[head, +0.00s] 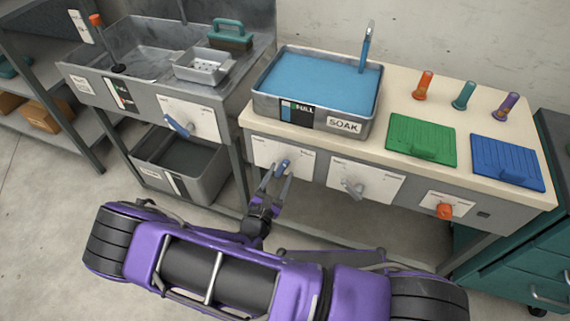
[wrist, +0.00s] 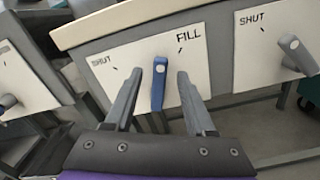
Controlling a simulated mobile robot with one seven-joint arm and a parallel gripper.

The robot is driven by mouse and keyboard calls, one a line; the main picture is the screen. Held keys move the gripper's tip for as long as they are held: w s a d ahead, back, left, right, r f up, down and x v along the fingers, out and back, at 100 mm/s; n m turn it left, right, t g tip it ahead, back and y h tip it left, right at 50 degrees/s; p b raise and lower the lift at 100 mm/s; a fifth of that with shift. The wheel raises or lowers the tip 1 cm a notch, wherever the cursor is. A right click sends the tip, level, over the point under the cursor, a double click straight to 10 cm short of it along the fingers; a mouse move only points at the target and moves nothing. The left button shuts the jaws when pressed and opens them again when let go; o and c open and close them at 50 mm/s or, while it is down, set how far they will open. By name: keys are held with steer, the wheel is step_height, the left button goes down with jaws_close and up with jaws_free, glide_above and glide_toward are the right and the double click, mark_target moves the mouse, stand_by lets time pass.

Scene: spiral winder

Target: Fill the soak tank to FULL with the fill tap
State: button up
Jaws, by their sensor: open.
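The soak tank (head: 345,97), a grey metal tub labelled SOAK, stands on the counter with blue water (head: 318,75) close to its rim. A level strip marked FULL (head: 297,113) is on its front; its exact reading is too small to tell. A blue spout (head: 366,45) rises at its back right; I cannot tell whether it is running. The fill tap's blue lever (wrist: 158,83) is on a white panel marked SHUT at left and FILL at right, standing roughly upright between the marks. My gripper (wrist: 171,75) is open, with a finger either side of the lever and visible gaps.
Another lever (head: 352,187) sits on the panel to the right, and an orange knob (head: 444,210) further right. Green (head: 421,139) and blue (head: 507,162) boards lie on the counter. A sink (head: 140,90) with its own tap lever (head: 178,125) stands at left.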

mark_target(284, 166)
steer(key=shift+x, duration=2.3)
steer(key=shift+c, duration=0.2)
jaws_close()
